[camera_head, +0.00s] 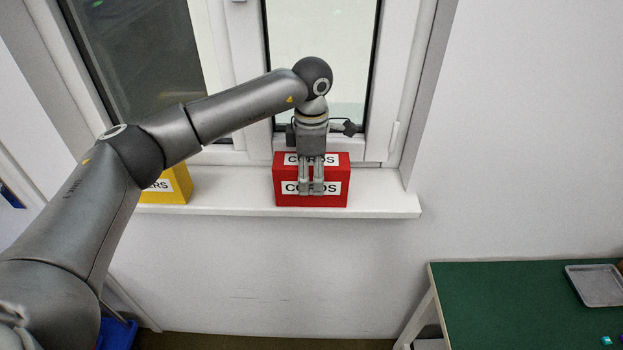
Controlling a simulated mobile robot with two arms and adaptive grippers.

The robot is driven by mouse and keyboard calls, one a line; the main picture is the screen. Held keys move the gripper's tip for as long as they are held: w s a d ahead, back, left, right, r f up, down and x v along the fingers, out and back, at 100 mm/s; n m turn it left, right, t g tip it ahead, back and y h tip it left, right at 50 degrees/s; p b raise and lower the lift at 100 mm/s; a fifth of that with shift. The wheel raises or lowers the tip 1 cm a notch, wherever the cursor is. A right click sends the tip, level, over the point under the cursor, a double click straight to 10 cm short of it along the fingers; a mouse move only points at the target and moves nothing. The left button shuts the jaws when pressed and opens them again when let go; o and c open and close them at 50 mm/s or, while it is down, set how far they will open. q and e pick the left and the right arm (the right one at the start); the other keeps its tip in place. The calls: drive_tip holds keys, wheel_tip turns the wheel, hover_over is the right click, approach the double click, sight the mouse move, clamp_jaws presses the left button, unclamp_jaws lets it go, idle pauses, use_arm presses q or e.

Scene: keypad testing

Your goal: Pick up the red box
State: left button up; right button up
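The red box (337,193) stands on the white windowsill in front of the window, with white labels on its top and front. My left gripper (312,189) points down at the middle of the box. Its fingers overlap the box in the picture and cover the middle of both labels. I cannot tell whether the fingers touch the box, or whether they are open or shut on it. The box appears to rest on the sill. My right gripper is not in view.
A yellow box (177,186) stands on the windowsill (234,192) to the left, partly hidden behind my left arm. The window frame is close behind the red box. A green-topped table (500,300) with a grey tray (597,286) is at the lower right.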

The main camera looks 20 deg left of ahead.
use_arm(q)
drive_tip(key=c, duration=0.5)
drive_tip(key=shift+r, duration=0.1)
drive_tip(key=shift+c, duration=0.2)
